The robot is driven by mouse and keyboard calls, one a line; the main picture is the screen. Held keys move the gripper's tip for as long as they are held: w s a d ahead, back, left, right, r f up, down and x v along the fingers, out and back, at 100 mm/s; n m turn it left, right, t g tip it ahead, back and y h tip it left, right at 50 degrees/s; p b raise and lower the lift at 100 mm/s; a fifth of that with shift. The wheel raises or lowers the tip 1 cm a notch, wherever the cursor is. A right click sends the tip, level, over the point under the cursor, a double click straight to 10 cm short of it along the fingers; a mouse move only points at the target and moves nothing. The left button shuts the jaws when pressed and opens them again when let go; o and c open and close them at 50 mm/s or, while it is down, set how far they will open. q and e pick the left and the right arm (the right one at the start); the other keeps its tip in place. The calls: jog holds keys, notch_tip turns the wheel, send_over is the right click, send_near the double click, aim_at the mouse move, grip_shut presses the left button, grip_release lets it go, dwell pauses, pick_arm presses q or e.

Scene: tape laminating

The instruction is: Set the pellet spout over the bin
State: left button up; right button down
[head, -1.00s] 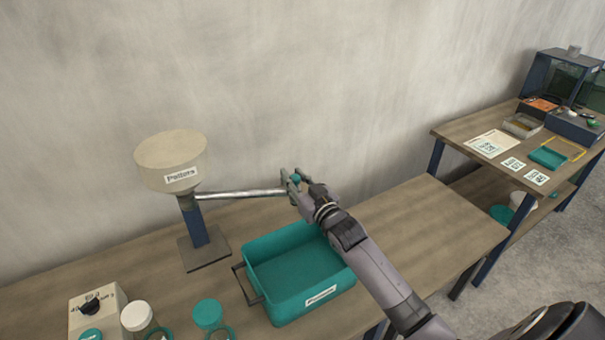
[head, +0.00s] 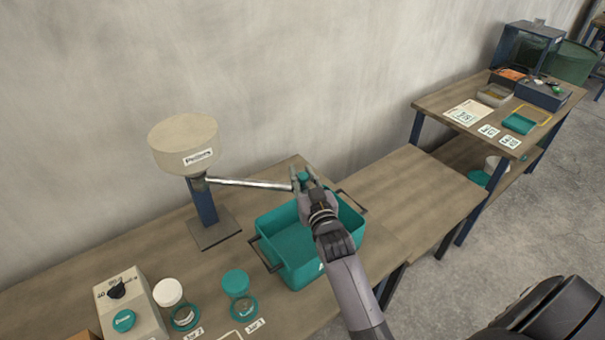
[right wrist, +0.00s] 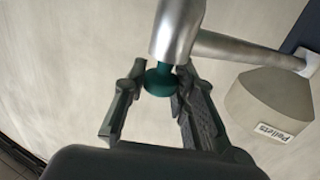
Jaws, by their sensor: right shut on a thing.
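The pellet hopper (head: 183,145), a beige drum labelled "Pellets", stands on a blue post at the left in the head view. Its silver spout (head: 250,184) runs to the right. The spout's outer end appears above the back of the teal bin (head: 283,238) in the picture; its exact height is hard to judge. My right gripper (head: 306,180) is shut on the teal knob (right wrist: 160,80) at the spout's outer end. The right wrist view shows the knob between the fingers, below the metal end. My right forearm hides part of the bin. My left gripper is not in view.
A control box (head: 130,308) with a dial and jars with white and teal lids (head: 235,282) stand left of the bin. The bench (head: 420,190) is clear to the right. A second table (head: 440,105) with trays and cards stands farther right.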

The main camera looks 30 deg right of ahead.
jog(key=c, duration=1.3)
grip_release()
jog(key=v, duration=1.2)
